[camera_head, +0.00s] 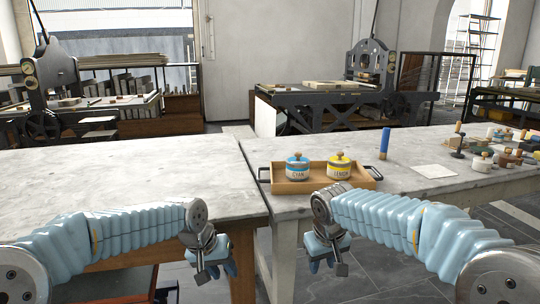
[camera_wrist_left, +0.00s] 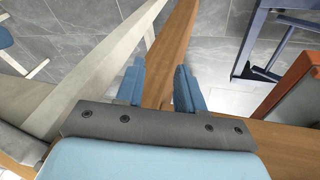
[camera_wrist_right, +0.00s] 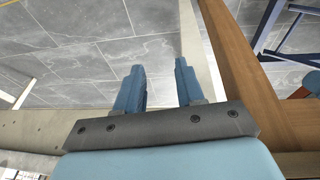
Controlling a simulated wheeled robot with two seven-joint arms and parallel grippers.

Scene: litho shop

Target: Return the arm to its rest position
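My left gripper (camera_head: 213,266) hangs in front of the left table's edge in the head view, pointing down. In the left wrist view its two blue fingers (camera_wrist_left: 160,88) are apart with nothing between them but a wooden table leg further below. My right gripper (camera_head: 328,256) hangs in front of the right table's edge, also pointing down. In the right wrist view its fingers (camera_wrist_right: 160,88) are apart and empty above the grey floor. Both arms are bent with the forearms roughly level, and neither gripper touches an object.
A wooden tray (camera_head: 318,187) on the right table holds a cyan jar (camera_head: 298,168) and a yellow jar (camera_head: 340,167). Several small items crowd the far right. The left table (camera_head: 120,180) is bare.

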